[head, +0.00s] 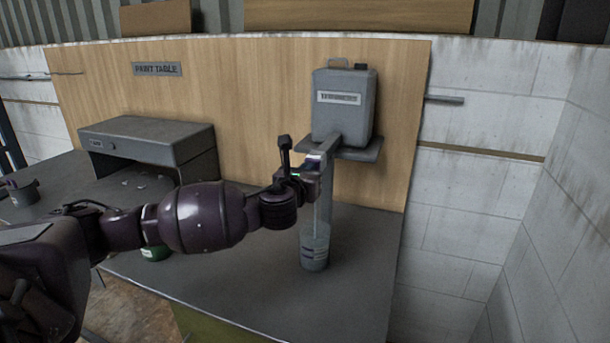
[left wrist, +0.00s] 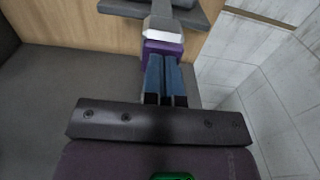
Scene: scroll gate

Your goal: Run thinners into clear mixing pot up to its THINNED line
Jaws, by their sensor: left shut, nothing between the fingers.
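The grey thinners container (head: 342,105) stands on a small shelf on the wooden board, its label facing me. The clear mixing pot (head: 314,248) stands upright on the table below the tap, with dark marks on its side. A thin pale vertical streak, seemingly liquid, runs down into it. Its level against the THINNED line is too small to read. My left gripper (head: 314,170) is shut and empty at the tap, under the container's front. In the left wrist view its fingers (left wrist: 165,85) end at the purple and grey tap part (left wrist: 163,45); whether they touch is unclear.
A grey box-like unit (head: 150,142) stands at the back left under the PAINT TABLE sign (head: 157,69). A dark can-like object (head: 22,193) is at far left. A green item (head: 155,253) is partly hidden by my arm. The table right of the pot is clear.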

